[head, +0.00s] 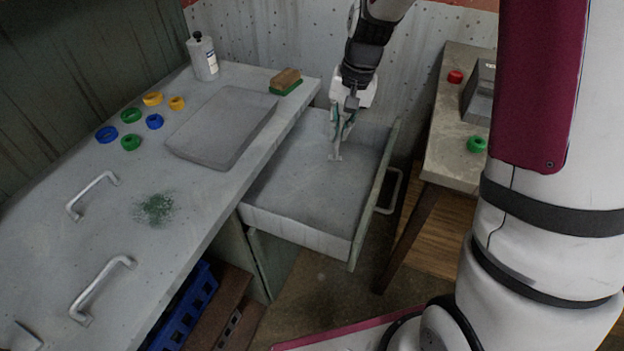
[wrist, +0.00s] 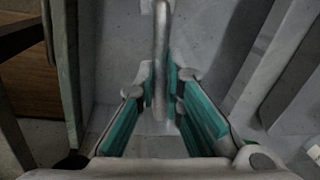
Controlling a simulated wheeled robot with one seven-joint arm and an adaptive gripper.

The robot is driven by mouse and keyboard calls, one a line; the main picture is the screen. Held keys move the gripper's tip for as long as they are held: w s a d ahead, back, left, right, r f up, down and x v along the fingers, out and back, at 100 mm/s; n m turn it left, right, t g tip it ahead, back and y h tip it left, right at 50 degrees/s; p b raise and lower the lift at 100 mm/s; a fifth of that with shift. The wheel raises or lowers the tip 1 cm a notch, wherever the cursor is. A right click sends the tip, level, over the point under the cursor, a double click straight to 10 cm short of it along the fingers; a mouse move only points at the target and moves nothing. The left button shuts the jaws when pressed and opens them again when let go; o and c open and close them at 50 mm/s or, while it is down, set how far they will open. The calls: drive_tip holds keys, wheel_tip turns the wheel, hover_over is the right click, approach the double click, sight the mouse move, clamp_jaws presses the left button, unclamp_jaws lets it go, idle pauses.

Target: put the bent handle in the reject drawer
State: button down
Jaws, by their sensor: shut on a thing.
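My gripper (head: 346,118) is inside the outline of the open drawer (head: 300,225), near its far end. It is shut on a pale grey handle (head: 336,147), whose lower end hangs below the fingers, close to the drawer floor. In the wrist view the handle (wrist: 161,60) stands on edge between the green finger pads (wrist: 162,100). Its full shape is hidden by the fingers, so I cannot tell its bend. I cannot tell if it touches the floor. The drawer looks otherwise empty.
On the left worktop lie two more handles (head: 92,193) (head: 102,287), several coloured rings (head: 131,115), a shallow grey tray (head: 222,125), a brush (head: 286,80) and a bottle (head: 203,57). A side table (head: 452,130) stands right of the drawer.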

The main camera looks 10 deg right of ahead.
drive_tip(key=m+b, duration=0.2)
drive_tip(key=b, duration=0.6)
hover_over(331, 185)
wheel_tip(331, 185, down, 7)
drive_tip(key=shift+t, duration=0.3)
drive_tip(key=shift+s+d+f+b, duration=0.15)
drive_tip(key=shift+f+b, duration=0.5)
drive_tip(key=shift+f, duration=1.85)
drive_tip(key=shift+w+d+f+b, duration=0.15)
drive_tip(key=shift+f+b, duration=0.5)
drive_tip(key=shift+f, duration=1.85)
drive_tip(key=shift+s, duration=0.1)
drive_tip(key=shift+f, duration=0.2)
drive_tip(key=c, duration=1.7)
unclamp_jaws()
drive_tip(key=shift+r, duration=0.1)
wheel_tip(331, 185, up, 12)
drive_tip(key=s+d+p, duration=0.1)
drive_tip(key=p, duration=0.2)
drive_tip(key=shift+d, duration=0.35)
